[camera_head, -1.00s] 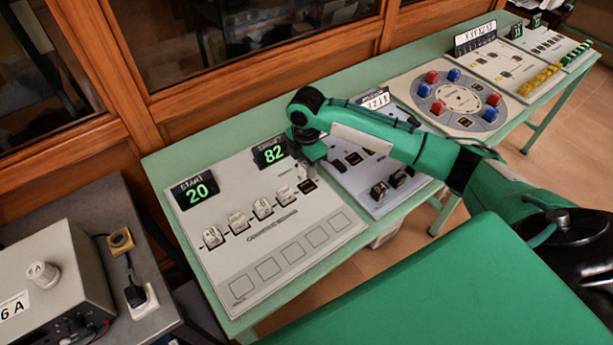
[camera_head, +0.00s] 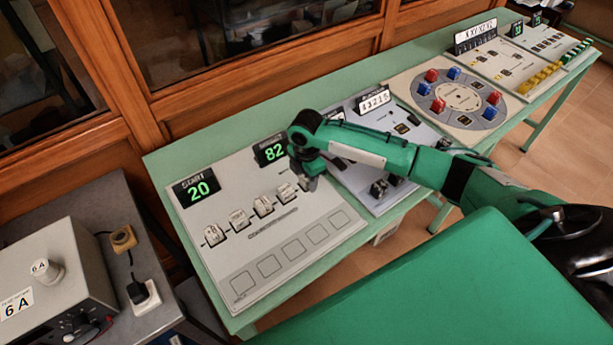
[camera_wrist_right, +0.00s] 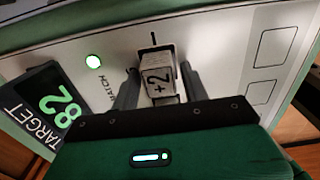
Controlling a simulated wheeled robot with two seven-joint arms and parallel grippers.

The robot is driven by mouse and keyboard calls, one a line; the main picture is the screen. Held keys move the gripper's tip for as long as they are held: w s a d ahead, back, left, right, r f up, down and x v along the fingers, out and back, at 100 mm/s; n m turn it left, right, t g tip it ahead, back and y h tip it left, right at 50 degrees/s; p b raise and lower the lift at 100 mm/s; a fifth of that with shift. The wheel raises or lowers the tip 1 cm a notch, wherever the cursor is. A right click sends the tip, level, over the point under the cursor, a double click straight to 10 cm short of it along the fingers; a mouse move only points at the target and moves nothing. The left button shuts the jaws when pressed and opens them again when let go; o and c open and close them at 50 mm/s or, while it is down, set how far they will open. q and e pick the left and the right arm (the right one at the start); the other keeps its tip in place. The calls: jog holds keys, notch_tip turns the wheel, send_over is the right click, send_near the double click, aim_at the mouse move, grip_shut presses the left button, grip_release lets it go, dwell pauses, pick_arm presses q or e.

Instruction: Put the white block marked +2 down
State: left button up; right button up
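The white block marked +2 (camera_wrist_right: 158,78) is between the two fingers of my right gripper (camera_wrist_right: 158,85) in the right wrist view. In the head view my right gripper (camera_head: 308,184) is at the right end of the row of white blocks (camera_head: 238,219) on the grey panel (camera_head: 290,235). It hides most of its block there. My left gripper is not in view.
The panel has a START display (camera_head: 196,188) reading 20 and a TARGET display (camera_head: 270,151) reading 82. Empty outlined squares (camera_head: 269,266) line the panel's front. Another panel with black switches (camera_head: 379,188) stands close on the right.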

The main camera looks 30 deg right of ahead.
jog(key=shift+o, duration=0.2)
jog(key=shift+r, duration=0.1)
notch_tip(320, 180, up, 12)
jog(key=b, duration=0.2)
dwell(0.3)
dwell(0.4)
